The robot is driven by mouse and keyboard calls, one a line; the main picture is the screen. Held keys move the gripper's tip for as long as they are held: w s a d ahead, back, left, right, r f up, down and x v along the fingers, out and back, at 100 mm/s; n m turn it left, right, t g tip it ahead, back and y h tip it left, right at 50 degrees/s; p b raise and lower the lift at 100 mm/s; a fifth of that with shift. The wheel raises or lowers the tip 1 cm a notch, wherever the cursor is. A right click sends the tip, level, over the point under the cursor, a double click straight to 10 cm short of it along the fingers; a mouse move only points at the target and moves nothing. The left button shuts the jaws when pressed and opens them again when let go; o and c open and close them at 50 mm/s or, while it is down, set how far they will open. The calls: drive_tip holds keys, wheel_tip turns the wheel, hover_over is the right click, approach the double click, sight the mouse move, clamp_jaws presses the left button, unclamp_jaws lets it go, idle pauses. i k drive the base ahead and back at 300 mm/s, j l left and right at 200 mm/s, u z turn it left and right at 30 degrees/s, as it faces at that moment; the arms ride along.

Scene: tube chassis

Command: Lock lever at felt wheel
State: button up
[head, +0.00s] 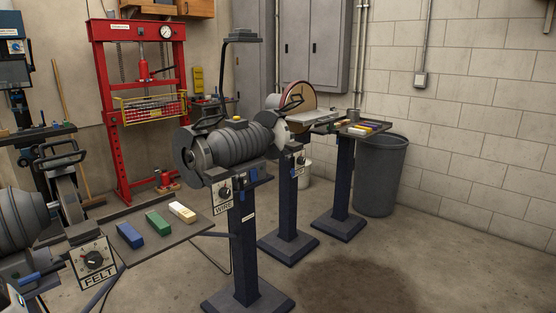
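The felt wheel (68,193) stands on edge at the left, on a grey grinder motor (22,218) cut off by the left picture edge. Below it a plate marked FELT (92,258) carries a round dark knob. A small blue bar-like part (36,277) sits low at the left, under the motor. It may be the lock lever, but its position, locked or not, cannot be told from here. My gripper is not in view.
A tray with blue (129,235), green (158,222) and pale yellow (182,212) bars juts out right of the felt wheel. The WIRE grinder (225,145) stands beyond it on a blue pedestal. A grey bin (380,175) stands behind. Floor at the lower right is clear.

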sight(29, 279)
drive_tip(key=u, duration=1.3)
drive_tip(key=j+z, duration=0.4)
drive_tip(key=k+j+z, duration=0.15)
drive_tip(key=z, duration=0.25)
